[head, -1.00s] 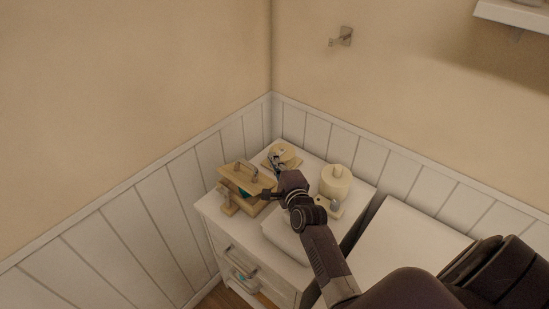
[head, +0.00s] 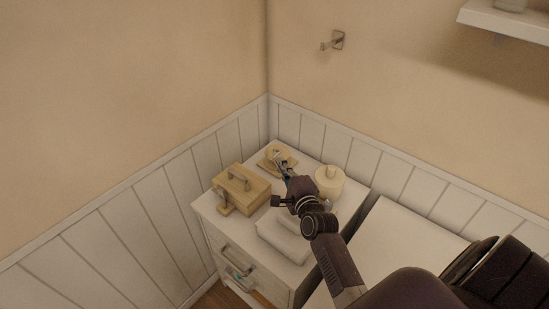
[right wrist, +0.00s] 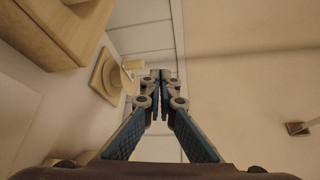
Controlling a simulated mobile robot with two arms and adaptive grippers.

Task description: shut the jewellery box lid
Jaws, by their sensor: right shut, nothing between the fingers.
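The jewellery box (head: 241,190) is a light wooden box on the left part of the white cabinet top in the head view. Its lid (head: 236,178), with a handle on top, lies flat over the box, and no gap shows. Part of the box (right wrist: 65,30) also shows at the upper left of the right wrist view. My right gripper (head: 283,168) is to the right of the box and apart from it, near the back of the cabinet. In the right wrist view its fingers (right wrist: 160,78) are together and empty. My left gripper is not in view.
A wooden holder (head: 268,160) stands at the back corner of the cabinet (head: 210,211). A round pale canister or roll (head: 329,182) stands at the right, and folded white towels (head: 285,238) lie in front. A small wooden stand (head: 223,207) is by the box. A drawer (head: 238,276) below is partly open.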

